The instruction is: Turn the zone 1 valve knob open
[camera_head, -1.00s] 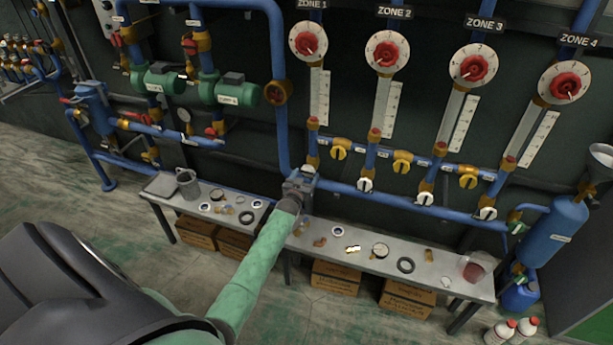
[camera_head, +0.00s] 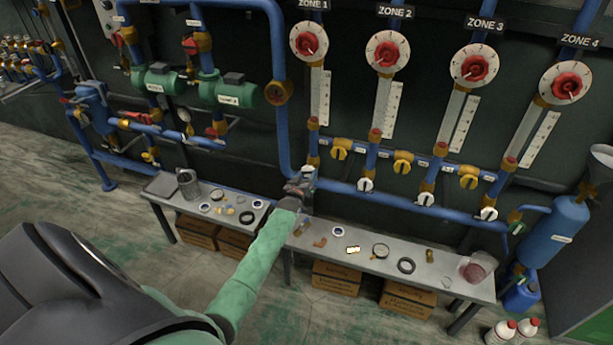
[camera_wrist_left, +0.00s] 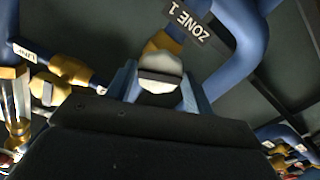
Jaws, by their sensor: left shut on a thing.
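The zone 1 valve knob (camera_head: 309,171) is a small white knob on the blue pipework below the zone 1 dial, mostly hidden by my left gripper in the head view. My left gripper (camera_head: 302,183) reaches up to it from below and is shut on it. In the left wrist view the white knob (camera_wrist_left: 160,68) sits between the fingers, its grip bar lying roughly across the picture. A "ZONE 1" tag (camera_wrist_left: 186,22) hangs just above it. My right gripper is not in view.
A row of similar white knobs, such as one under zone 2 (camera_head: 365,185), continues to the right. Yellow-handled valves (camera_head: 338,153) sit just above. A grey bench (camera_head: 335,262) with small parts stands below. Blue pipes run close around the gripper.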

